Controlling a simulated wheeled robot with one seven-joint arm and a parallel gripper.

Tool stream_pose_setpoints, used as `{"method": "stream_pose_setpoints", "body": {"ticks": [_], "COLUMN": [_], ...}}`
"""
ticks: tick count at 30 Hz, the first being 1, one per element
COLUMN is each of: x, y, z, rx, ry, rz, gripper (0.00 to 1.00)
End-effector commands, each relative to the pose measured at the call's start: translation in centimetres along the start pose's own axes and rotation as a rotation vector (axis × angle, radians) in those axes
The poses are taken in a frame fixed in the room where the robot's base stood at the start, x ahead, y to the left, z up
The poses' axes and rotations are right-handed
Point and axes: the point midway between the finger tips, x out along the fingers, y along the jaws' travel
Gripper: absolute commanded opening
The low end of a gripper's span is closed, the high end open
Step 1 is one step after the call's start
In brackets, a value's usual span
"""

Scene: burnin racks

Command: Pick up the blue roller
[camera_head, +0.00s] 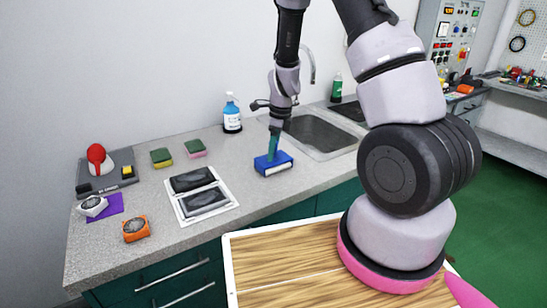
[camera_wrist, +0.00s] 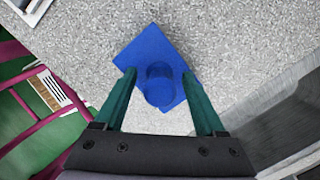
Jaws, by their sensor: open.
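The blue roller (camera_head: 272,165) rests on the grey speckled counter, left of the sink. In the head view it is a blue block with a white strip along its front. My gripper (camera_wrist: 159,78) is open, with one teal finger on each side of this round part. In the head view my gripper (camera_head: 273,147) points down just above the roller and hides some of its top. I cannot tell whether the fingers touch it.
A white tray (camera_head: 231,190) with two dark pads lies to the left. The sink (camera_head: 318,133) is close on the right. Two sponges (camera_head: 162,157), a grey device with a red knob (camera_head: 97,155) and an orange item (camera_head: 136,228) lie farther left.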

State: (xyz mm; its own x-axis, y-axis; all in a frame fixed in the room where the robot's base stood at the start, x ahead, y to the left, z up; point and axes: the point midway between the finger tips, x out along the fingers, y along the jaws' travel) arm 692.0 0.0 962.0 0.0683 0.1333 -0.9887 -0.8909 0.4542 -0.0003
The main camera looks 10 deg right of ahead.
Motion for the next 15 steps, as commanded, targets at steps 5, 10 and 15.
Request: {"method": "stream_pose_setpoints", "body": {"ticks": [5, 10, 15], "x": [-0.04, -0.05, -0.07], "y": [0.0, 0.0, -0.02], "z": [0.01, 0.0, 0.01], "rx": [0.0, 0.0, 0.0], "ry": [0.0, 0.0, 0.0], "rz": [0.0, 0.0, 0.0], "gripper": [0.49, 0.0, 0.0]}}
